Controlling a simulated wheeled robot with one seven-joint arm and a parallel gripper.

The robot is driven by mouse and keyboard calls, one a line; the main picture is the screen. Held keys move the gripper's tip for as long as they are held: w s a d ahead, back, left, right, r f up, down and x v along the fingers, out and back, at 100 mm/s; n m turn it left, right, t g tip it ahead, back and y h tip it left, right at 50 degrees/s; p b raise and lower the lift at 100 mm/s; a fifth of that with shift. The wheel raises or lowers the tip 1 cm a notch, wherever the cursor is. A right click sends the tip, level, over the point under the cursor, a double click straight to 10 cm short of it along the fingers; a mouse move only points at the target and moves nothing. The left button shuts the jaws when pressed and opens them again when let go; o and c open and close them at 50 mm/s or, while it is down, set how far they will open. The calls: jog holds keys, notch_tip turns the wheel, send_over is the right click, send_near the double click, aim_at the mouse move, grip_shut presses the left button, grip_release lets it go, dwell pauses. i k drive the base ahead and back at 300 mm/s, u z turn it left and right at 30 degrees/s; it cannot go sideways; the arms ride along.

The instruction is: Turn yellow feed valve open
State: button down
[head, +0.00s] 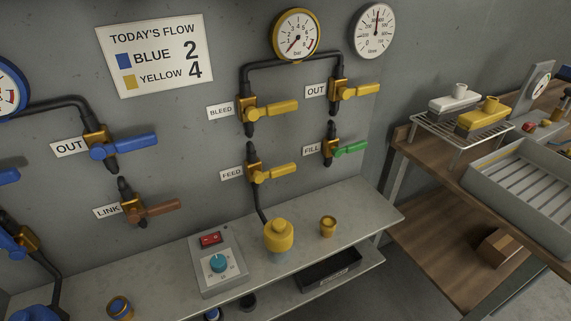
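The feed valve (272,174) has a yellow lever and a brass body on a black pipe. It is on the grey wall, right of the "FEED" label (231,173). Its lever points right and slightly up, across the pipe. The yellow bleed valve (270,111) is above it, and the yellow out valve (357,90) is at upper right; both levers also point right. The yellow-rimmed gauge (297,35) above them has a red needle pointing to the lower left. My gripper is not in view.
The shelf (362,217) below holds a control box (219,262), a yellow round-topped vessel (279,240) and a small yellow cup (328,226). A green-levered fill valve (350,148) is right of the feed valve. A wooden bench (420,150) stands at right.

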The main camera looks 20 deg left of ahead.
aim_at(258, 177)
jog(key=u, duration=0.55)
jog(key=k, duration=0.5)
jog(key=u, duration=0.65)
jog(key=i, duration=0.5)
jog(key=z, duration=0.05)
jog(key=k, duration=0.5)
jog(key=u, duration=0.25)
jog(key=i, duration=0.5)
jog(key=z, duration=0.05)
